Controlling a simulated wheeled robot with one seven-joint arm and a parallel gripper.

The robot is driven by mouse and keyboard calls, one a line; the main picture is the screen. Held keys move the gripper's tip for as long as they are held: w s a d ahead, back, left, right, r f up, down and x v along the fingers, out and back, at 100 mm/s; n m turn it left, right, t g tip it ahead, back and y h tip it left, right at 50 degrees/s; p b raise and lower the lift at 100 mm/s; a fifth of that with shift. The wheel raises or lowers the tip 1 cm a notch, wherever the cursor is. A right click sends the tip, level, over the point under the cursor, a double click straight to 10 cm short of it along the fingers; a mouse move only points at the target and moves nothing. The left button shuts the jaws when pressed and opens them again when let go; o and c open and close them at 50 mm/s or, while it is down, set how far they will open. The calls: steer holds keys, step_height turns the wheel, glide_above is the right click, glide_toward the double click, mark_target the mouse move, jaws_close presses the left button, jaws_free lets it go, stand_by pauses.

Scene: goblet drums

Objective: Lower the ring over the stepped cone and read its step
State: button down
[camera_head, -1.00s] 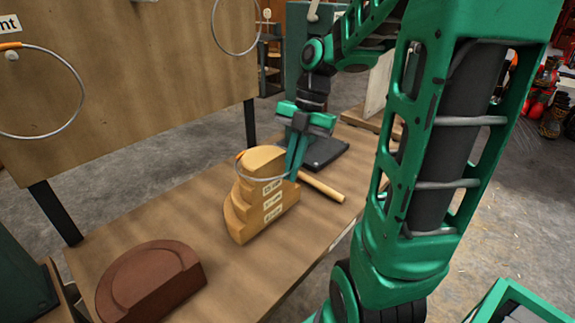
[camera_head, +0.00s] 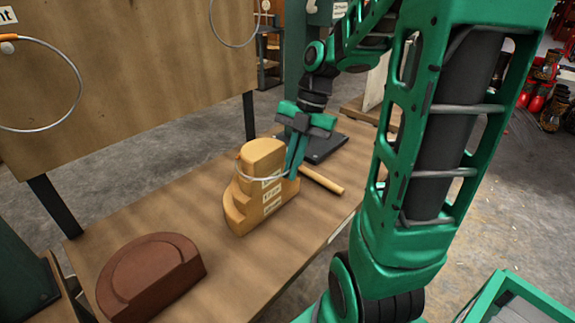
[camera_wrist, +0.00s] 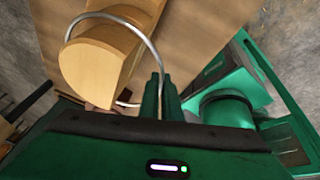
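The stepped cone (camera_head: 246,212) is a light wooden half-cone standing upright on the bench, with small labels on its flat cut face, too small to read. A thin metal ring (camera_head: 262,179) with an orange part at its left loops around the cone's upper part, above the lower steps. My gripper (camera_head: 294,170) is shut on the ring's right side, beside the cone. In the wrist view the ring (camera_wrist: 152,47) encircles the cone's top (camera_wrist: 97,62), and my fingers (camera_wrist: 160,97) close on its near right side. Part of the ring is hidden behind the cone.
A reddish-brown stepped half-round block (camera_head: 150,275) lies at the bench's front left. A wooden rod (camera_head: 322,180) lies right of the cone, near a dark plate (camera_head: 325,148). Other rings (camera_head: 76,98) hang on an upright board (camera_head: 125,70) behind. The bench between block and cone is clear.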

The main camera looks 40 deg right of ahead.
steer(key=shift+f, duration=1.1)
steer(key=c, duration=2)
jaws_free()
steer(key=o, duration=0.6)
steer(key=shift+c, duration=0.2)
steer(key=v, duration=1)
steer(key=shift+s+d+r, duration=0.15)
steer(key=shift+d+r, duration=0.15)
